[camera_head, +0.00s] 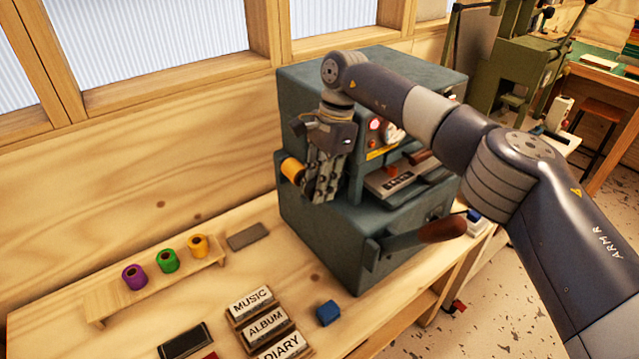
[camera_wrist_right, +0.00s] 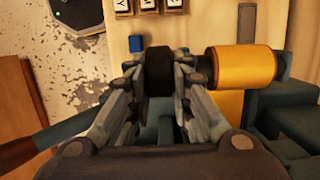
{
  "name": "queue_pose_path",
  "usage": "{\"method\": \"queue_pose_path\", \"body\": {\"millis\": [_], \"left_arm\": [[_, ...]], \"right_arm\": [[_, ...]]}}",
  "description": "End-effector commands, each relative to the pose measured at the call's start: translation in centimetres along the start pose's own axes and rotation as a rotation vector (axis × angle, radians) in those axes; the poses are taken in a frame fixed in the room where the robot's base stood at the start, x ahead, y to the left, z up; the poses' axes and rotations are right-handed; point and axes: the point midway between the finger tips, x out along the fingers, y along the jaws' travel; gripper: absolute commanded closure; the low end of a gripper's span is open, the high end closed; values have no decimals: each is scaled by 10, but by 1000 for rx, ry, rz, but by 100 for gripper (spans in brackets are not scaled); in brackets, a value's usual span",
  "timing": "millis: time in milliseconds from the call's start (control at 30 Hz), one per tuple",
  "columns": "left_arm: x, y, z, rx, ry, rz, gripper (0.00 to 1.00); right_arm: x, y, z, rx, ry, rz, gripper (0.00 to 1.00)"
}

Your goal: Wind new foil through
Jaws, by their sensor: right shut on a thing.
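My right gripper (camera_head: 316,190) is at the left side of the blue-grey foil press (camera_head: 340,232), pointing down. In the right wrist view its fingers are shut on a black knob (camera_wrist_right: 158,72). A gold foil roll (camera_wrist_right: 240,67) sits beside the knob, in line with it, just to the right of the fingers. In the head view the gold roll (camera_head: 292,169) shows partly at the left of the gripper. The fingers hide the knob there. I cannot see a foil strip clearly. My left gripper is not in view.
A wooden rack (camera_head: 155,286) with a purple roll (camera_head: 134,277), a green roll (camera_head: 168,261) and a gold roll (camera_head: 198,245) stands at left. Lettered blocks (camera_head: 265,322) and a blue block (camera_head: 328,312) lie in front. A brown-handled lever (camera_head: 440,230) juts from the press.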

Motion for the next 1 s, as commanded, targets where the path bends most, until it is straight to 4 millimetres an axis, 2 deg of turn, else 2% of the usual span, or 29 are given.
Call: {"method": "queue_pose_path", "body": {"millis": [333, 367, 400, 433, 800, 867, 1000], "left_arm": [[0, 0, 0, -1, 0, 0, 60], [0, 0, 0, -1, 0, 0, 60], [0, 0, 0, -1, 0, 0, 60], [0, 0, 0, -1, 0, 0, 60], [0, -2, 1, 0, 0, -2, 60], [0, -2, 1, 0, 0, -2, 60], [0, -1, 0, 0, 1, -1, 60]], "right_arm": [[0, 0, -1, 2, 1, 0, 100], [0, 0, -1, 2, 1, 0, 73], [0, 0, -1, 2, 1, 0, 64], [0, 0, -1, 2, 0, 0, 60], [-3, 0, 0, 1, 0, -1, 60], [-8, -1, 0, 1, 0, -2, 60], [-31, -1, 0, 1, 2, -4, 60]]}}
